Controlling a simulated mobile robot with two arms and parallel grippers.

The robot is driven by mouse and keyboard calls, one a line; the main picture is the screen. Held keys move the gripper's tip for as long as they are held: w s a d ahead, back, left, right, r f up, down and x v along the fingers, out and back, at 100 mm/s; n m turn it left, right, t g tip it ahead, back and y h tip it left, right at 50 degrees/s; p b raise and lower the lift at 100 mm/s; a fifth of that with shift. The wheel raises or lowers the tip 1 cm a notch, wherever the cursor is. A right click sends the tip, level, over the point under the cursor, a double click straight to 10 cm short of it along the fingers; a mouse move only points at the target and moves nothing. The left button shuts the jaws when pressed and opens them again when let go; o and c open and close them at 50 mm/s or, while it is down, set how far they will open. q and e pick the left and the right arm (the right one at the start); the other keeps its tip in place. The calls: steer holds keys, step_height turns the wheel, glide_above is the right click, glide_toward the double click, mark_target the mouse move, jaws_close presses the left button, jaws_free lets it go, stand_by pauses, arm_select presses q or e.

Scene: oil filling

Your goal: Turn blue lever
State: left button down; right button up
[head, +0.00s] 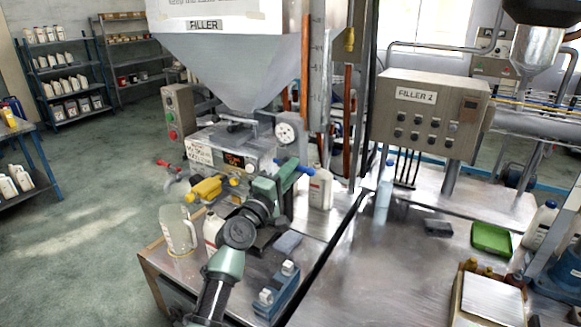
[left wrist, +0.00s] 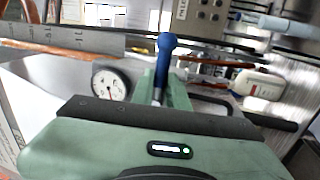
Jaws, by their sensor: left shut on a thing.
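The blue lever (head: 302,168) sticks out on the right of the filler's front in the head view. Its rounded blue end (left wrist: 166,44) stands up from between the green fingers in the left wrist view. My left gripper (head: 280,178) is shut on the lever, and its fingers hide the lever's lower part. The left gripper also shows in the left wrist view (left wrist: 170,88). The grey filler (head: 232,140) stands behind it under a large hopper. My right gripper is in neither view.
A yellow valve handle (head: 206,188) is just left of my gripper. A clear jug (head: 177,230) stands on the bench's left side. A white bottle (head: 320,188) stands close to the right of the lever. A dial gauge (left wrist: 110,84) is near the fingers.

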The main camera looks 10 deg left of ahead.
arm_select(q)
steer(key=shift+r+n, duration=0.1)
steer(key=shift+n, duration=0.2)
steer(key=c, duration=1.4)
jaws_free()
steer(key=b+v, duration=0.1)
steer(key=v, duration=0.6)
steer(key=shift+s+a, duration=0.15)
steer(key=shift+s, duration=0.2)
